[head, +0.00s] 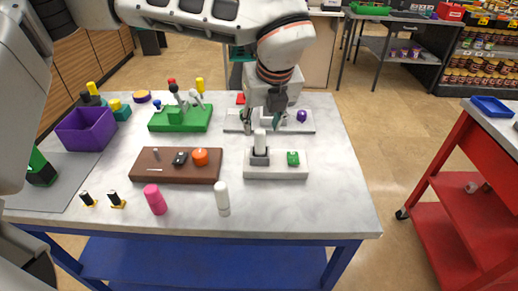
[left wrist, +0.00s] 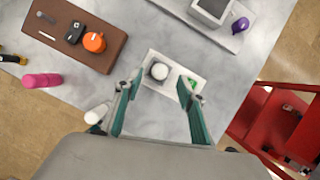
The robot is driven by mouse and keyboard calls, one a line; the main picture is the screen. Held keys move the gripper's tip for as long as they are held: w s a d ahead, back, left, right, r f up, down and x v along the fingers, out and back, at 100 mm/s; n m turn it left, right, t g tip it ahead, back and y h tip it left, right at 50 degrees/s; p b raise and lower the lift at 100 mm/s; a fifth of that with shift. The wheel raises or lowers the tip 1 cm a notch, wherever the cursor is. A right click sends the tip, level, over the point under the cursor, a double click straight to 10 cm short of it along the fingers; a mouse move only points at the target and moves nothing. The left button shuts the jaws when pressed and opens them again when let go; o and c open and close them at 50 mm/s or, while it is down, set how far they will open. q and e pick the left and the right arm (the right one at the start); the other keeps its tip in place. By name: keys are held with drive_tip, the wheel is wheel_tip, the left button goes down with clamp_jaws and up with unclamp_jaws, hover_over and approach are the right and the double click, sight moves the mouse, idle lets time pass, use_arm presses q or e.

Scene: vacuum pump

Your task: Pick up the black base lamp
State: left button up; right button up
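A white cylinder with a dark grey base, which looks like the black base lamp (head: 260,142), stands upright on a white board (head: 262,173) at the right of the table. It shows from above in the left wrist view (left wrist: 159,71). My left gripper (head: 262,121) is above it, pointing down. In the left wrist view the left gripper (left wrist: 160,80) is open and empty, its teal fingers spread to either side of the lamp. Another white cylinder (head: 222,198) stands near the front of the table; its base colour is unclear.
A green part (head: 293,158) sits beside the lamp. A brown board (head: 170,176) with an orange knob (head: 200,157) is to the left. Behind are a white board with a purple knob (head: 302,116) and a green block (head: 188,123). The front right tabletop is clear.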

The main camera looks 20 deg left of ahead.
sight(261, 133)
use_arm(q)
drive_tip(key=p+x, duration=0.1)
drive_tip(key=x, duration=0.5)
drive_tip(key=shift+s+f, duration=0.15)
clamp_jaws()
